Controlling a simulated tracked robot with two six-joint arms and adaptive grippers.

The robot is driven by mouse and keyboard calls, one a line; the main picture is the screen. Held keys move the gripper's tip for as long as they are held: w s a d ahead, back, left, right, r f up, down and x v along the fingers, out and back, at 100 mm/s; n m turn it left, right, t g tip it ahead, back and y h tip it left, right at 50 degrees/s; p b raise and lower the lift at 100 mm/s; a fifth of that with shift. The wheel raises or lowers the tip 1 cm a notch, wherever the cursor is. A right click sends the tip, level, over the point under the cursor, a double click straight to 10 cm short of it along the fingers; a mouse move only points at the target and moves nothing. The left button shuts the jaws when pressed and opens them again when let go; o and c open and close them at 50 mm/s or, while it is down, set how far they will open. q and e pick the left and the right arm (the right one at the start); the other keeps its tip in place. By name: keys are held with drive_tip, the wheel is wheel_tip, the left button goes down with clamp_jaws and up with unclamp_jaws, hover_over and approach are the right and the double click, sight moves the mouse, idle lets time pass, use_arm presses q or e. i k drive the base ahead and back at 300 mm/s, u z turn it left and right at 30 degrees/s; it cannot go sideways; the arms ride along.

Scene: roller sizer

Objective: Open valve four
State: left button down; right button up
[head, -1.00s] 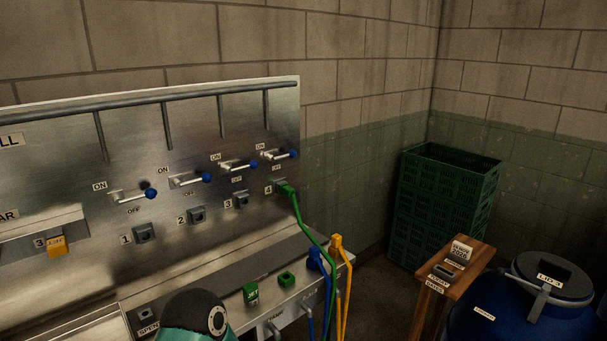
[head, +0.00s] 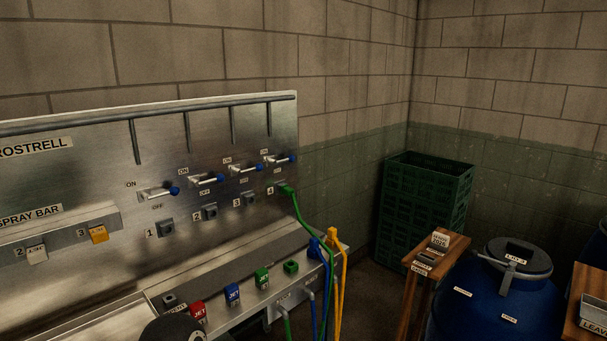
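Valve four (head: 281,159) is the rightmost lever on the steel panel (head: 90,160). Neither gripper shows; only a dark rounded part of my arm is at the bottom edge, well away from the valve.
Colored jet blocks line the ledge below. A yellow hose (head: 336,265) hangs at its right end. A green crate (head: 425,212) and blue barrel (head: 490,300) stand right.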

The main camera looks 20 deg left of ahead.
sight(291, 158)
drive_tip(key=u, duration=0.15)
drive_tip(key=i, duration=0.9)
drive_tip(key=z, duration=0.05)
